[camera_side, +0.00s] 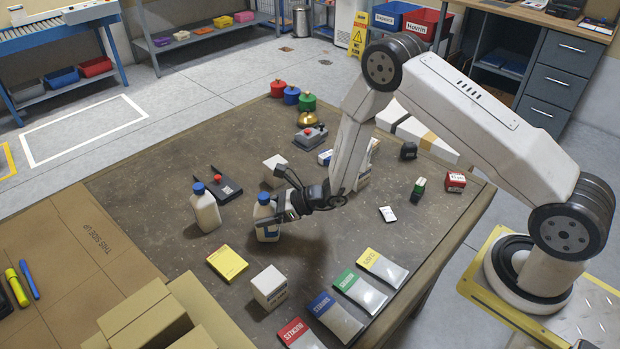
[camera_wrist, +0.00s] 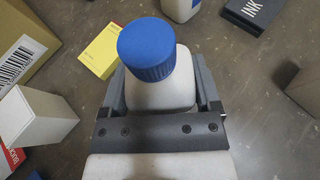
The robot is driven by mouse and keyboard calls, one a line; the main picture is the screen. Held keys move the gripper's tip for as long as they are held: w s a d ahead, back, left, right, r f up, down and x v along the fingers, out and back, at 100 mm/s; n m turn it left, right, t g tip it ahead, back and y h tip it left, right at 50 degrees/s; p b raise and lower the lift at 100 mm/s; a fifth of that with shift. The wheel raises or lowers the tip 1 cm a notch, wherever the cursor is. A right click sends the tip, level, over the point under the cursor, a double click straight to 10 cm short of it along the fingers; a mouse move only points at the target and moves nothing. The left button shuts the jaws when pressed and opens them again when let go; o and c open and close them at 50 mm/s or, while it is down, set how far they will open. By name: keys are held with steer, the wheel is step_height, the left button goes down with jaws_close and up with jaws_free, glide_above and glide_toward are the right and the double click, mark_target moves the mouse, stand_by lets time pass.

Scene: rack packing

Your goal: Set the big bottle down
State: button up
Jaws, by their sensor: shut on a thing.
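The held bottle (camera_side: 266,224) is white with a blue cap and stands upright in my gripper (camera_side: 280,214), which is shut on it from the right. In the wrist view the bottle (camera_wrist: 160,85) is between the two fingers, with its blue cap toward the camera. The gripper also shows in the wrist view (camera_wrist: 162,100). In the side view the bottle's base is at or just above the brown table (camera_side: 140,160); I cannot tell whether it touches. A second white bottle with a blue cap (camera_side: 205,210) stands to its left.
A yellow packet (camera_side: 227,263) and a white box (camera_side: 269,287) lie in front of the held bottle. Several colored packets (camera_side: 360,291) lie along the front right edge. Cardboard boxes (camera_side: 150,315) stand at front left.

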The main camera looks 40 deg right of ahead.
steer(key=shift+f, duration=0.15)
steer(key=o, duration=1.3)
steer(key=shift+o, duration=0.2)
steer(key=shift+r, duration=0.2)
steer(key=v, duration=1.2)
steer(key=shift+f, duration=0.1)
